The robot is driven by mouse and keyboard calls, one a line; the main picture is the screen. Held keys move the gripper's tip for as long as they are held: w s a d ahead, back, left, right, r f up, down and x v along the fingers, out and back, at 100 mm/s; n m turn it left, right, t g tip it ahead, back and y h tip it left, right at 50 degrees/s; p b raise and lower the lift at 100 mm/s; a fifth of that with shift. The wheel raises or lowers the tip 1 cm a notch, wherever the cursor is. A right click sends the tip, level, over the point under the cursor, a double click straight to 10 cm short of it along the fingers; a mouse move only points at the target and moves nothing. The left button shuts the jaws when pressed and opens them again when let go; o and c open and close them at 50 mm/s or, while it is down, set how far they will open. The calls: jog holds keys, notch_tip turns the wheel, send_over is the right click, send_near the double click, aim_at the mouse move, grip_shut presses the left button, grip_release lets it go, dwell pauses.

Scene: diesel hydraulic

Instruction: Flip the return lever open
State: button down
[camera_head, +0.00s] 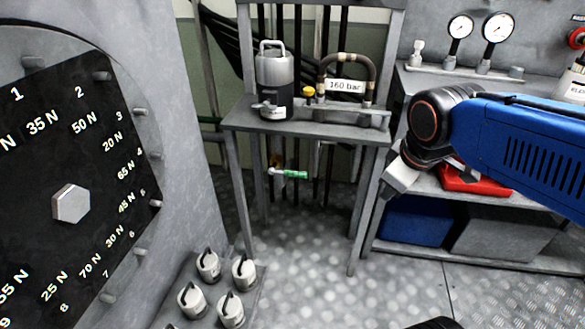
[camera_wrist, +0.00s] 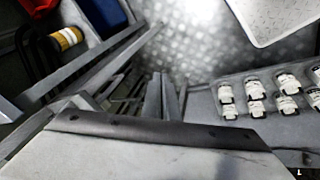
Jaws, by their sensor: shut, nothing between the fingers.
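A small lever with a green grip (camera_head: 290,174) shows below the small table, lying nearly level; I take it for the return lever but read no label on it. It has a pale metal end at its left and a yellow part just above. I cannot make out the lever in the wrist view.
The small table (camera_head: 235,122) bears a grey hand pump (camera_head: 274,80) and a hose tagged "160 bar" (camera_head: 345,86). A shelf at right holds a blue bin (camera_head: 413,218) and a red box (camera_head: 470,180). Several capped fittings (camera_head: 208,264) stand at front left. Floor between is clear.

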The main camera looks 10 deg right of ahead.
aim_at(294, 173)
jog(key=w+a+n+h, duration=0.1)
jog(key=w+a+n, duration=1.9)
jog(key=w+n, duration=0.2)
jog(key=n, duration=0.2)
jog(key=shift+w+f+n, duration=0.15)
jog(key=shift+f+n, duration=0.2)
jog(key=shift+n, duration=0.05)
jog(key=shift+f, duration=0.15)
jog(key=x, duration=1.3)
jog(key=shift+w+f, duration=0.1)
jog(key=shift+f, duration=0.25)
jog(key=shift+d+f, duration=0.15)
